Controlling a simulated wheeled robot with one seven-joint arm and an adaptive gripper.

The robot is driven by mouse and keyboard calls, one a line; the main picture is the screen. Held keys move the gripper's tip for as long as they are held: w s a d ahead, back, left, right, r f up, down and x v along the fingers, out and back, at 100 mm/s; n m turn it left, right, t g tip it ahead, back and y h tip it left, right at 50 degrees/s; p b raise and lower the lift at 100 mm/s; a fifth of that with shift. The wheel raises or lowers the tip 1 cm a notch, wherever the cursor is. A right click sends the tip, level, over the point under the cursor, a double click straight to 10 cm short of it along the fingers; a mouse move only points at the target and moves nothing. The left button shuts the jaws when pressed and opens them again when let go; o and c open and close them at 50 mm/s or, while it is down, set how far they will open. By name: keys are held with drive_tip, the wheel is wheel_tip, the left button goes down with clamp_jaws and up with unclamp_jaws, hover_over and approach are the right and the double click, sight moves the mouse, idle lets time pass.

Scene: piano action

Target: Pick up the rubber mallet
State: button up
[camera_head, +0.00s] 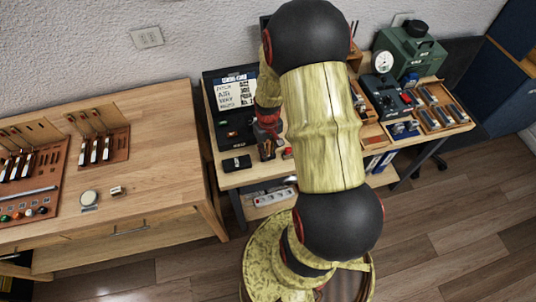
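I cannot make out a rubber mallet in the head view. My arm stands large across the middle of the picture and hides much of the right-hand desk. My gripper (267,151) points down at the front left part of that desk, just left of the arm. It is small and dark here, and I cannot tell whether its fingers are open or hold anything.

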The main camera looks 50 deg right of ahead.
drive_tip(key=shift+c, duration=0.6)
drive_tip(key=c, duration=0.4)
clamp_jaws()
drive_tip(key=shift+r, duration=0.1)
